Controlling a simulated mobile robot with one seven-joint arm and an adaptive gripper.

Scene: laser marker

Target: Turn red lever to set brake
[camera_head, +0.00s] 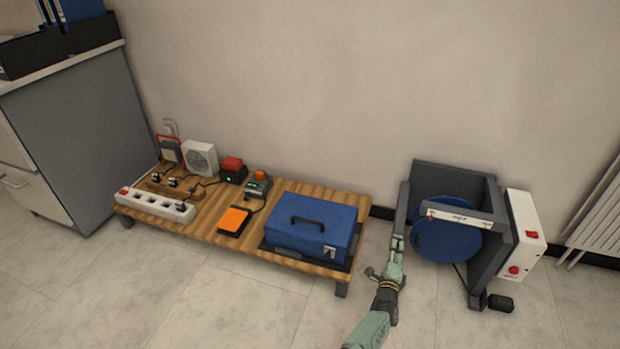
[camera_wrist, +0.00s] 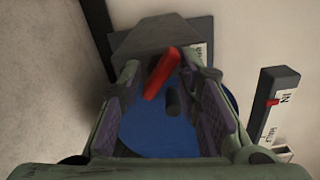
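The red lever (camera_wrist: 162,72) shows in the wrist view as a slanted red bar, its upper end leaning right. It lies between the two fingers of my gripper (camera_wrist: 160,85), which are spread apart, with gaps beside the lever. A dark round stub (camera_wrist: 174,102) is just below it. Behind is the blue disc (camera_wrist: 140,130) in its dark grey frame. In the head view my gripper (camera_head: 397,243) is at the left side of the grey frame (camera_head: 486,245) with the blue disc (camera_head: 440,240). I cannot make out the lever there; the gripper may hide it.
A white labelled bar (camera_head: 462,217) crosses the frame's front, with a small red tab at its left. A white control box (camera_head: 522,238) is on the right. A low wooden table (camera_head: 205,229) with a blue case (camera_head: 315,225) stands left.

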